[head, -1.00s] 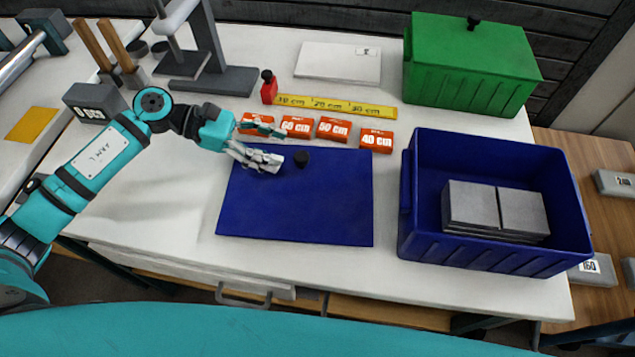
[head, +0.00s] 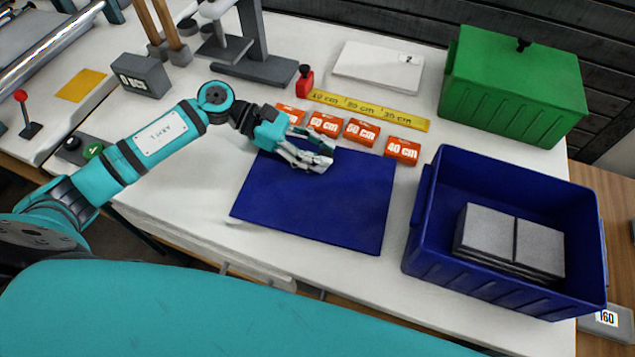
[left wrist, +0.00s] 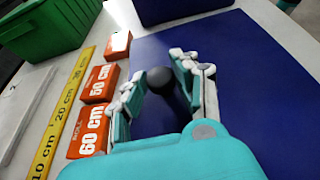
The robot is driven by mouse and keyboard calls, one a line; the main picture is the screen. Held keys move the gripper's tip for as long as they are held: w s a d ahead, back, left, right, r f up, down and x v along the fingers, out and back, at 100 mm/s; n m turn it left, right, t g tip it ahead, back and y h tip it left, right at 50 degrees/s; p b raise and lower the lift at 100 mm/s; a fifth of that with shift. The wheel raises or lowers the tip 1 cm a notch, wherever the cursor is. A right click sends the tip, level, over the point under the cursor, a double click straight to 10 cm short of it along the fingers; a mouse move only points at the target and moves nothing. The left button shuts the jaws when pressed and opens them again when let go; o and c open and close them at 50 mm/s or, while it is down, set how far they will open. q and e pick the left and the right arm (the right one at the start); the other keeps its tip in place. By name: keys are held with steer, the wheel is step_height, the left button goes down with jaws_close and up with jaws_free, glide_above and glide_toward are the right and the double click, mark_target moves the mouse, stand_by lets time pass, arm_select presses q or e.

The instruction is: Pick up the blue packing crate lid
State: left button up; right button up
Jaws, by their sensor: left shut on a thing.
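The blue packing crate lid (head: 315,207) is a flat dark-blue panel over the white tabletop. I cannot tell whether it is clear of the table. It also fills the right of the left wrist view (left wrist: 262,85). My left gripper (head: 320,158) is at its far edge, shut on the lid's dark round knob. In the left wrist view the knob (left wrist: 160,78) sits between the fingers of the gripper (left wrist: 158,84). In the head view the fingers hide the knob. My right gripper is not in view.
An open blue crate (head: 422,235) with grey slabs (head: 487,233) stands right of the lid. Several orange roll boxes (head: 403,150) and a yellow ruler (head: 369,109) lie behind it. A green lidded box (head: 515,90) stands at the back right. Bare tabletop lies left of the lid.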

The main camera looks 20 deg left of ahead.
arm_select(q)
jaws_close()
